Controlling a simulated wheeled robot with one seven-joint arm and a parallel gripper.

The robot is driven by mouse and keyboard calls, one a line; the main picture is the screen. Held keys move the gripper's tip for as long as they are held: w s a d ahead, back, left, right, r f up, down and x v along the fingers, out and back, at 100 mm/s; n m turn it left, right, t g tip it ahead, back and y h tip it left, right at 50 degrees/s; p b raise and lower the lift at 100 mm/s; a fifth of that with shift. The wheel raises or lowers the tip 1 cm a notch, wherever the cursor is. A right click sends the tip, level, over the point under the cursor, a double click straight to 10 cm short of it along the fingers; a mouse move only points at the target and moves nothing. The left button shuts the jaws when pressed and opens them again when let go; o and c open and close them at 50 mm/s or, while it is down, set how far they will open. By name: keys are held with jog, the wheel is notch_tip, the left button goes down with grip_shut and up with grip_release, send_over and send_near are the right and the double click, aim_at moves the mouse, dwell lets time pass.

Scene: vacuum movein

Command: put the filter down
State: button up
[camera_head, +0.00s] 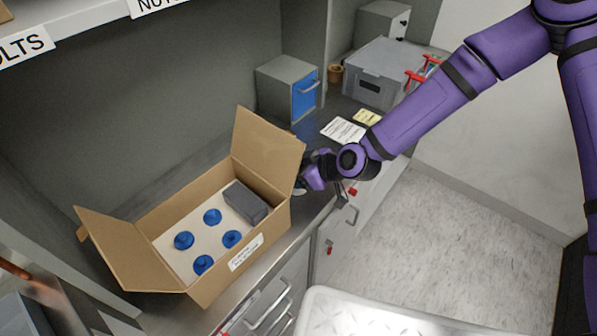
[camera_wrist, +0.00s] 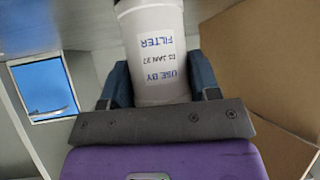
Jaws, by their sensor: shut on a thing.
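The filter (camera_wrist: 155,30) is a white cylinder printed "FILTER", "USE BY" and a date, upside down in the wrist view. My gripper (camera_wrist: 160,80) is shut on it, with a dark finger on each side. In the head view my gripper (camera_head: 310,182) is just right of the open cardboard box, over the bench edge. There the filter is mostly hidden by the box flap and the gripper; only a small pale bit shows. I cannot tell whether the filter touches the bench.
The open cardboard box (camera_head: 246,263) holds several blue round parts (camera_head: 212,216) and a dark grey block (camera_head: 245,203). Behind stand a grey cabinet with a blue door (camera_head: 304,95) and a lidded grey case (camera_head: 375,88). Papers (camera_head: 343,130) lie on the bench right of the cabinet.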

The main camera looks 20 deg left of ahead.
jog(key=shift+f, duration=0.1)
jog(key=o, duration=1.1)
jog(key=shift+c, duration=0.2)
jog(key=shift+d+r, duration=0.15)
jog(key=shift+r, duration=0.1)
jog(key=v, duration=1.1)
jog(key=shift+d+r, duration=0.2)
jog(key=shift+d, duration=0.05)
